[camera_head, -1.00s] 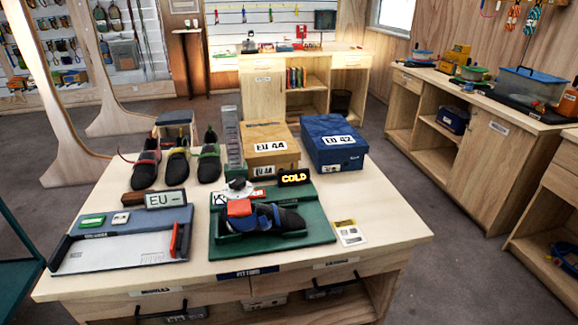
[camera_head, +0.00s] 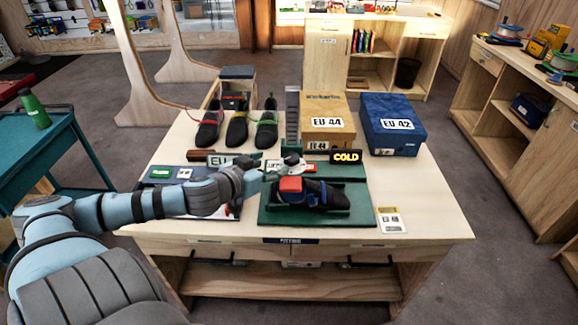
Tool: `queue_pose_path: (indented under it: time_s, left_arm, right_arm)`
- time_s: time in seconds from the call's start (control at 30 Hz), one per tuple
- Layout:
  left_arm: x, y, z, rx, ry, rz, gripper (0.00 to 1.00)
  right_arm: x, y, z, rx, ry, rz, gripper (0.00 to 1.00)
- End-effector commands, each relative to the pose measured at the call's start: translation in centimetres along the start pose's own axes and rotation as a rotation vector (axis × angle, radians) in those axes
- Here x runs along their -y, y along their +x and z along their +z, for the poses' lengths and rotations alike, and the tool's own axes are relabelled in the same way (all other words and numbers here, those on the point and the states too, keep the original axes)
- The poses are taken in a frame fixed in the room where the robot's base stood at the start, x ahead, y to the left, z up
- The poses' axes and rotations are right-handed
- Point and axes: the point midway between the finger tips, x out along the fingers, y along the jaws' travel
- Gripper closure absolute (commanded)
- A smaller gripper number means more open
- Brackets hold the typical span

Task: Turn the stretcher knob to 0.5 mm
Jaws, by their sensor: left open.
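The stretcher stands on a green board (camera_head: 360,205) at the front middle of the table. A dark shoe (camera_head: 328,196) with a blue strap lies in it, with a red block (camera_head: 291,184) at its left end. A small pale grey, knob-like part (camera_head: 292,163) sits behind the red block. Its marks are too small to read. My right gripper is out of view.
Three shoes (camera_head: 238,125) stand at the back left of the table (camera_head: 428,200). A tan EU 44 box (camera_head: 327,108) and a blue EU 42 box (camera_head: 392,112) stand at the back. My left arm covers part of the measuring board (camera_head: 160,172).

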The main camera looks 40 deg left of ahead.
Motion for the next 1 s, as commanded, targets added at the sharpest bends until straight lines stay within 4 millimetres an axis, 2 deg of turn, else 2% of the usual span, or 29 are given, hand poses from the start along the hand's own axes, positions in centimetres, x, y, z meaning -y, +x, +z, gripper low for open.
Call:
queue_pose_path:
  time_s: [0.03,0.07,0.3,0.4,0.53,0.8,1.0]
  left_arm:
    - [0.0,1.9,1.4,-0.011,-0.013,-0.003,0.43]
    - [-0.1,2.7,1.4,-0.012,-0.014,0.004,0.43]
    - [-0.3,8.5,0.5,-0.003,-0.017,0.008,0.43]
    - [-0.1,9.9,0.4,-0.002,-0.011,0.003,0.43]
    - [-0.1,10.7,0.3,0.000,-0.006,0.004,0.43]
    - [-0.1,10.8,0.3,0.000,-0.003,0.004,0.44]
    - [-0.1,10.8,0.3,0.000,-0.003,0.004,0.76]
  right_arm:
    - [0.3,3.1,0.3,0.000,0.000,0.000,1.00]
    - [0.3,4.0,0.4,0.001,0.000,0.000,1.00]
    - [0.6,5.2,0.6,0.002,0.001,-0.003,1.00]
    - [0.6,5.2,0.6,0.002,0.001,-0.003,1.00]
    - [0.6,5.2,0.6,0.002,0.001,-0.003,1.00]
    - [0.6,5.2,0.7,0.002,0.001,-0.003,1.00]
    - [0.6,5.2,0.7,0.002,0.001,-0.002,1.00]
